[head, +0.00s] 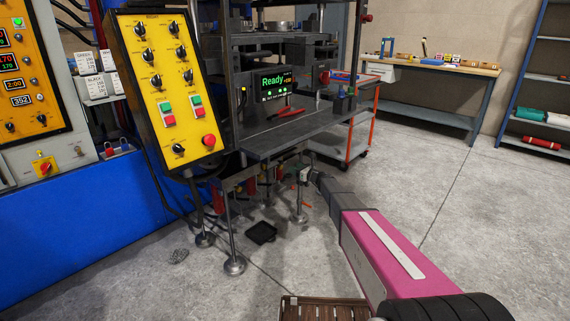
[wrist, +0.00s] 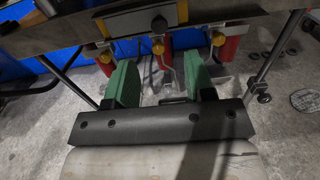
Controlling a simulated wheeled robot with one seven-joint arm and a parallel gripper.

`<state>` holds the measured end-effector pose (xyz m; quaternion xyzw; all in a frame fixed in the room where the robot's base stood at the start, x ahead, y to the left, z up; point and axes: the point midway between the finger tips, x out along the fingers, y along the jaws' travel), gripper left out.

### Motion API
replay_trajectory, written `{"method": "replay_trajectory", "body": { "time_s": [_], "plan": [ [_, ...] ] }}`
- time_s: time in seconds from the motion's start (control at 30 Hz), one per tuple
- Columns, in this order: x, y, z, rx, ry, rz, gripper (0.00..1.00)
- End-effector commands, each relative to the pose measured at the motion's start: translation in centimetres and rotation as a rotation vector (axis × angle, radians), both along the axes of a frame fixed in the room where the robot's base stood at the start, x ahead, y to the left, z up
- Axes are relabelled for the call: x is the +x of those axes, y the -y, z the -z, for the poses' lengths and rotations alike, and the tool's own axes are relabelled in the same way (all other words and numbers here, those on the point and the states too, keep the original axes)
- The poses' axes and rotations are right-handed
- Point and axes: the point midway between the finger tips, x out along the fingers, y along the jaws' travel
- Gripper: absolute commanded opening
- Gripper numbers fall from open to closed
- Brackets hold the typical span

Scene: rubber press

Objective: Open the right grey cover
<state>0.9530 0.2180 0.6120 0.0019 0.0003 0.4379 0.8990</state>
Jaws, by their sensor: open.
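My gripper (head: 303,175) is low under the front of the press, at the end of my arm. I cannot pick out the right grey cover for sure in either view.
The press table (head: 300,130) is above my gripper, with red-handled pliers (head: 285,113) on it. Metal legs (head: 233,245) stand on the left. A yellow control panel (head: 165,85) stands further left. A black tray (head: 262,233) lies on the floor. The floor at right is clear.

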Motion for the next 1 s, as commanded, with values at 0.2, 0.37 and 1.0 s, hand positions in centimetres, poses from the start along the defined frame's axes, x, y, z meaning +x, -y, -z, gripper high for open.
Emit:
{"method": "replay_trajectory", "body": {
  "time_s": [0.2,0.37,1.0],
  "plan": [
    [2.3,-2.7,0.0,-0.001,0.002,-0.002,0.49],
    [4.1,-5.1,0.1,-0.002,0.002,-0.004,0.49],
    [5.7,-7.5,0.0,-0.003,0.003,-0.002,0.17]
  ]
}}
